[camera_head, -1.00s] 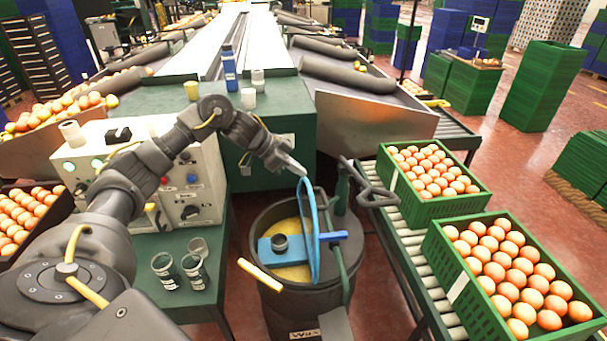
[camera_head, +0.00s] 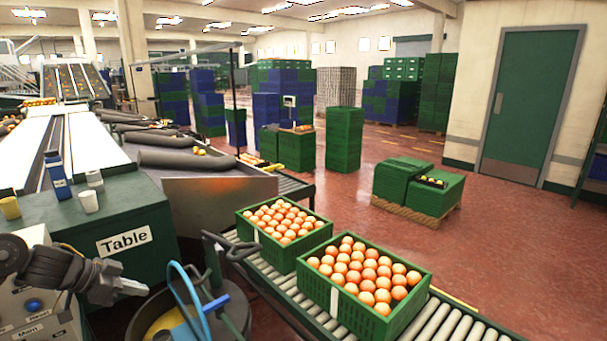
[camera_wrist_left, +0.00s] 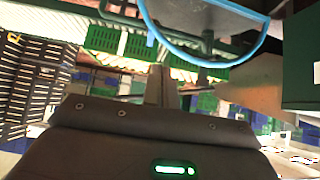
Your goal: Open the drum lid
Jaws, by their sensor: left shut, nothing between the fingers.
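The dark drum (camera_head: 139,322) stands at the lower left of the head view, cut off by the bottom edge. Its blue-rimmed lid (camera_head: 186,297) stands tilted up on edge above the opening, with yellow showing inside the drum. My left gripper (camera_head: 132,287) is shut and empty, just left of the lid and apart from it. In the left wrist view its fingers (camera_wrist_left: 161,86) point up the picture, and the lid's blue rim (camera_wrist_left: 196,60) curves across the top beyond them. My right gripper is not in view.
A roller conveyor (camera_head: 290,290) right of the drum carries two green crates (camera_head: 322,279) of oranges. A dark handle-like bracket (camera_head: 232,246) stands between drum and conveyor. A green table (camera_head: 145,205) with a bottle and cups is behind my left arm.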

